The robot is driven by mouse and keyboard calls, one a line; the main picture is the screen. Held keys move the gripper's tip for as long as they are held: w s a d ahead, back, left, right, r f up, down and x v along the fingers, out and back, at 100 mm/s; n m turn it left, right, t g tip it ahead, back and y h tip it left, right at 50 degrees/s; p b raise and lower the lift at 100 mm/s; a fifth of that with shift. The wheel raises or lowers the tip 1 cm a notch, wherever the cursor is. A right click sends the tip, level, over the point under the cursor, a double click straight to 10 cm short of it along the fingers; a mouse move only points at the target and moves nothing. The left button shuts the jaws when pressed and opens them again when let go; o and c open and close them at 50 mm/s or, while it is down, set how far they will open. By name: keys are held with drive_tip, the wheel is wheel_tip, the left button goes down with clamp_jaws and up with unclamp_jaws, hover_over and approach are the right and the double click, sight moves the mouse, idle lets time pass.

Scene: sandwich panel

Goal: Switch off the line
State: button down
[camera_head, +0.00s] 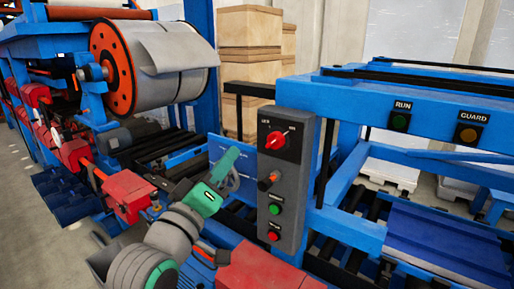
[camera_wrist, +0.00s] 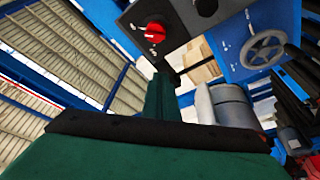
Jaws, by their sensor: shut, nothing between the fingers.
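A grey control box (camera_head: 291,178) stands upright in the middle of the head view. Near its top is a red rotary switch (camera_head: 278,140) on a dark plate; its small white labels are too blurred to read. Below it are an orange-and-black knob (camera_head: 268,181), a green button (camera_head: 274,209) and a red button (camera_head: 273,236). The wrist view shows the red rotary switch (camera_wrist: 155,32) on the box at the top. My green gripper (camera_head: 229,157) is shut and empty, left of the box and apart from the switch. Its fingers (camera_wrist: 162,82) point toward the box.
A handwheel (camera_wrist: 262,50) on a blue plate is close behind my gripper. A blue frame to the right carries a green RUN lamp (camera_head: 400,121) and an amber GUARD lamp (camera_head: 468,134). A large metal roll (camera_head: 175,60) and red machine parts are on the left.

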sight(274, 141)
drive_tip(key=x, duration=1)
drive_tip(key=shift+s+d+f, duration=0.45)
drive_tip(key=shift+d+f, duration=0.1)
drive_tip(key=shift+f, duration=0.15)
drive_tip(key=shift+s+d+f, duration=0.45)
drive_tip(key=shift+d+f, duration=0.1)
drive_tip(key=shift+f, duration=0.15)
drive_tip(key=shift+w, duration=0.1)
